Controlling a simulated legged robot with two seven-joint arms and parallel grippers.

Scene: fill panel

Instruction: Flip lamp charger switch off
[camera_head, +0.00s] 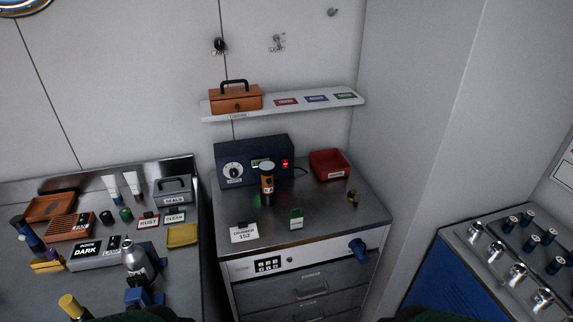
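The dark blue box with a round dial (254,160) stands at the back of the middle cabinet top, against the wall. It looks like the lamp charger. A small red switch (285,163) on its right front appears lit; its exact tilt is too small to tell. An orange and black lamp (267,185) stands upright just in front and hides part of the box front. Neither of my grippers shows; only dark parts, probably of my arms, show at the bottom edge.
A red bin (329,164) stands right of the box. A white card (244,233) and green tag (296,218) lie in front. A shelf (350,99) with a brown toolbox (235,98) hangs above. The left bench (200,250) is cluttered. A blue knob (357,248) protrudes from the cabinet front.

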